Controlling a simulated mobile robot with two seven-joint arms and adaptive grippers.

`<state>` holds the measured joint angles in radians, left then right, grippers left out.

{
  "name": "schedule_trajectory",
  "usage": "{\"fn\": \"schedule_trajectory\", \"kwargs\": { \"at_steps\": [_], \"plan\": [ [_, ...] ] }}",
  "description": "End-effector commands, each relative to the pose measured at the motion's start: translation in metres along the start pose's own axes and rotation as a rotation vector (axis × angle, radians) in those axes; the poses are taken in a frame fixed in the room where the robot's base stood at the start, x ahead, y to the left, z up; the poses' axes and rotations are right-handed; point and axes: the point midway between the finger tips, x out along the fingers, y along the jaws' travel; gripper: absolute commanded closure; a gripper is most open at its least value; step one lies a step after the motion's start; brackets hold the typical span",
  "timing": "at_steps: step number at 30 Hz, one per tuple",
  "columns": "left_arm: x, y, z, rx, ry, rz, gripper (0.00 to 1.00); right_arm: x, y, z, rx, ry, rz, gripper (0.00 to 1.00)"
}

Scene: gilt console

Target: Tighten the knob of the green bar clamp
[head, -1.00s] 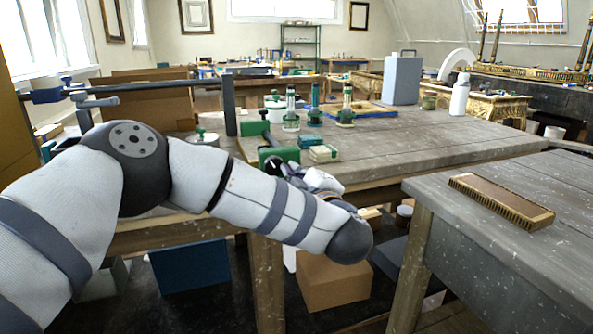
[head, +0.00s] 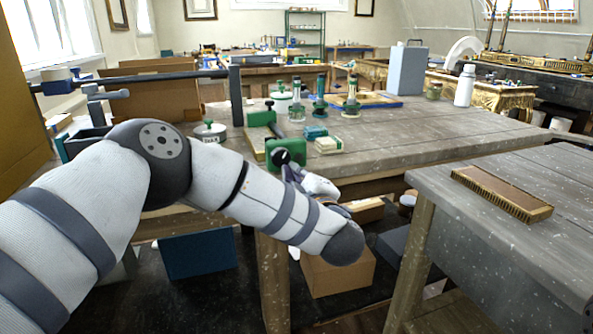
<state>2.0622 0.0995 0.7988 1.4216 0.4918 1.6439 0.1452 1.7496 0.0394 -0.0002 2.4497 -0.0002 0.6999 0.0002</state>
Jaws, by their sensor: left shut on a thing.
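The green bar clamp (head: 290,148) sits at the near edge of the wooden bench, with green jaw parts and a dark round knob (head: 281,157) on its near face. My left arm reaches across from the left. My left gripper (head: 289,167) is at the clamp's near side, right by the knob, and is shut on it. The fingertips are small and partly hidden by the wrist and forearm, so the exact contact is hard to see. My right gripper is not in view.
On the bench (head: 420,140) stand a white-and-green pot (head: 208,132), several green-topped bottles, a small pale box (head: 329,145) and a blue-grey case (head: 405,70). A nearer grey table (head: 500,240) at right holds a brush (head: 502,193). Boxes lie below.

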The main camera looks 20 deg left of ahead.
Motion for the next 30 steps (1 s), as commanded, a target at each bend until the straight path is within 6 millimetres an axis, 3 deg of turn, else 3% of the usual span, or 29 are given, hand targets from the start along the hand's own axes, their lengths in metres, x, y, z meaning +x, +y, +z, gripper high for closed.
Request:
{"fn": "schedule_trajectory", "kwargs": {
  "at_steps": [1,10,20,30],
  "plan": [
    [0.005,-0.002,-0.007,-0.002,0.022,-0.006,1.0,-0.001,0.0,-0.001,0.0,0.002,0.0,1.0],
    [0.005,-0.001,-0.007,-0.003,0.022,-0.003,1.0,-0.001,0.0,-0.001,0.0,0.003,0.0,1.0],
    [0.003,-0.006,0.002,-0.003,0.016,-0.003,1.0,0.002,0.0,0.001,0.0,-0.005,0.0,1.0],
    [-0.048,0.002,0.001,-0.007,0.01,0.007,1.0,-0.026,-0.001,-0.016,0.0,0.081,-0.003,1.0]
  ]
}}
